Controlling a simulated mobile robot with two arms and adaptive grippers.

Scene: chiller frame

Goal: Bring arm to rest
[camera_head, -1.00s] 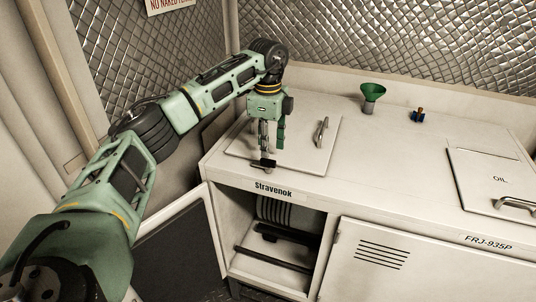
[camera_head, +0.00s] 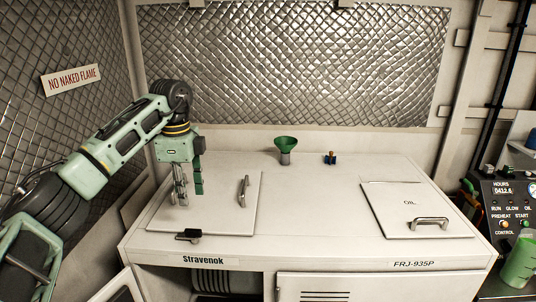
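My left arm comes in from the left. Its green and grey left gripper (camera_head: 189,188) points down over the left lid (camera_head: 225,213) of the white cabinet. Its two fingers stand apart with a gap between them, and nothing shows in them. The fingertips are left of the lid's metal handle (camera_head: 244,190). How far they are above the lid is hard to tell. My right gripper is not in view.
A black latch (camera_head: 188,235) sits at the cabinet's front edge. A green funnel (camera_head: 286,146) and a small blue and brass fitting (camera_head: 330,158) stand at the back. The OIL lid (camera_head: 385,212), a control panel (camera_head: 503,205) and a green container (camera_head: 519,262) are at right.

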